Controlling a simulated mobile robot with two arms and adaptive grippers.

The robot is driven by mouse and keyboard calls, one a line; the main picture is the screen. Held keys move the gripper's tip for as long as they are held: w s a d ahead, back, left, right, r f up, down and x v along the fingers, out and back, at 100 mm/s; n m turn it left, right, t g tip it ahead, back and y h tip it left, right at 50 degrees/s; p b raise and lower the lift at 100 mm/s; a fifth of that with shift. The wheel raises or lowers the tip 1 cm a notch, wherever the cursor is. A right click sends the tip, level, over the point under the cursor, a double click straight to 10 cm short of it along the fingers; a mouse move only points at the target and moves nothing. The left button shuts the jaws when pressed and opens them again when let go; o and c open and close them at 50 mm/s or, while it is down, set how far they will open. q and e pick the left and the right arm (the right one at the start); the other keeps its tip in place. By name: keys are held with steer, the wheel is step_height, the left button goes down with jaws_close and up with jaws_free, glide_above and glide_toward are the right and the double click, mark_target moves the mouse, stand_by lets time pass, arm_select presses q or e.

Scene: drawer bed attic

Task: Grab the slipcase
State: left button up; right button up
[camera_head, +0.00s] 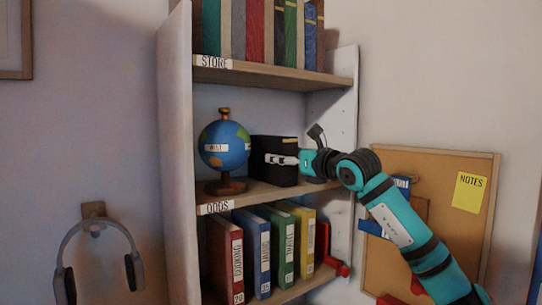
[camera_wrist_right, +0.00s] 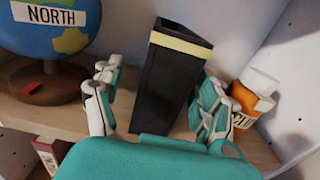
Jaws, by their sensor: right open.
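The slipcase (camera_head: 272,150) is a black upright box on the middle shelf, right of the globe. In the right wrist view the slipcase (camera_wrist_right: 172,85) shows a cream band near its open top. My right gripper (camera_head: 284,160) reaches in from the right in front of it. In the wrist view my right gripper (camera_wrist_right: 160,88) is open, with one finger on each side of the slipcase. A gap shows at the left finger; the right finger is close to its side, and I cannot tell if it touches. My left gripper is not in view.
A globe (camera_head: 224,144) stands left of the slipcase. An orange and white bottle (camera_wrist_right: 252,98) stands close behind the right finger. The bookcase side panel (camera_head: 343,110) bounds the shelf on the right. Books fill the shelves above and below.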

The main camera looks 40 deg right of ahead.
steer(key=w+p, duration=0.1)
steer(key=w, duration=0.1)
steer(key=w+d+p, duration=0.1)
steer(key=w+p, duration=0.1)
steer(key=shift+w, duration=0.25)
steer(key=shift+w+f, duration=0.1)
steer(key=shift+w, duration=0.15)
steer(key=shift+s, duration=0.15)
steer(key=shift+c, duration=0.5)
steer(key=c, duration=1.4)
